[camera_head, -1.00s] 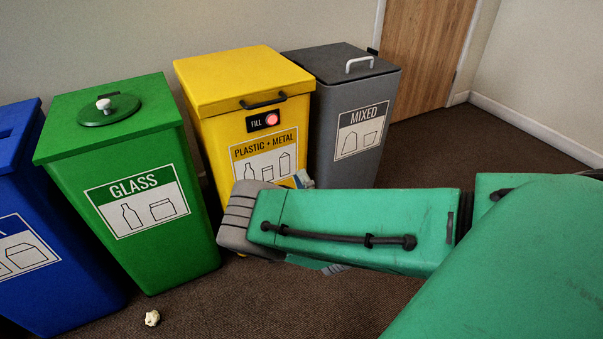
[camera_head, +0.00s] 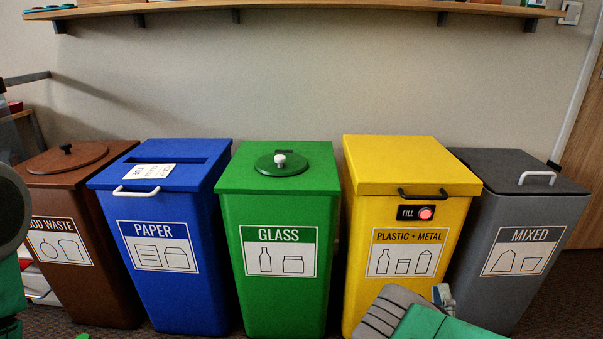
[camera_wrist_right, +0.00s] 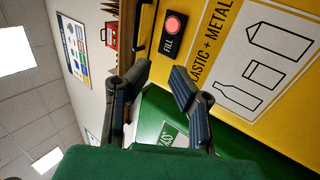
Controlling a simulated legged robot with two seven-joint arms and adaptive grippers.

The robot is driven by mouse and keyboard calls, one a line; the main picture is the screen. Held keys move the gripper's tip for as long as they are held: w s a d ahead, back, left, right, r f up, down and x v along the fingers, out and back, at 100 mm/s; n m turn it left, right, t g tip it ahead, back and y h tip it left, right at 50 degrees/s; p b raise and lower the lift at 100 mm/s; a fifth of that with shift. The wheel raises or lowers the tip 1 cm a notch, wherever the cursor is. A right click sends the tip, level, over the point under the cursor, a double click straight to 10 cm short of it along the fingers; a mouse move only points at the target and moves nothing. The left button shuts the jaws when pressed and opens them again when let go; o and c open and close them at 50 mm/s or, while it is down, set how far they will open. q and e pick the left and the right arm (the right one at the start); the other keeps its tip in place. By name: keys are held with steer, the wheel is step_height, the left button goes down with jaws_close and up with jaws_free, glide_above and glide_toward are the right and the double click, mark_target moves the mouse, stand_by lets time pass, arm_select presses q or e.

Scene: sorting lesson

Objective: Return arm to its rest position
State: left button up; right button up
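My right gripper (camera_wrist_right: 160,76) shows in the right wrist view with its two dark fingers apart and nothing between them. It is in front of the yellow plastic and metal bin (camera_wrist_right: 225,85), near its lit red FILL button (camera_wrist_right: 172,25). In the head view part of my right gripper (camera_head: 443,297) pokes out past my green right forearm (camera_head: 440,327), at the lower front of the yellow bin (camera_head: 400,286). Grey and green parts, apparently of my left arm, show at the left edge of the head view. My left gripper is not in view.
Brown food waste (camera_head: 98,296), blue paper (camera_head: 178,296), green glass (camera_head: 285,302) and grey mixed (camera_head: 512,292) bins stand in a row with the yellow one along the wall. All lids look shut. A wooden shelf (camera_head: 330,9) is above; a wooden door (camera_head: 588,215) is at right.

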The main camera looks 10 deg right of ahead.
steer(key=s+d+f+m+g+h, duration=0.2)
steer(key=d+f+m+g, duration=0.4)
steer(key=m+g, duration=0.15)
steer(key=s+a+f+m+g+y, duration=0.2)
steer(key=s+a+f+m+g, duration=0.15)
steer(key=s+a+g, duration=0.35)
steer(key=s+a+f+m+g+y, duration=0.3)
steer(key=s+a+f+g, duration=0.15)
steer(key=s, duration=0.55)
steer(key=s+a+r+g+y, duration=0.3)
steer(key=s+a+g, duration=0.1)
steer(key=s+a, duration=0.45)
step_height(320, 180, up, 18)
steer(key=p, duration=1.8)
steer(key=shift+s+d+r+m, duration=0.15)
steer(key=shift+r+m, duration=0.1)
steer(key=shift+m, duration=0.05)
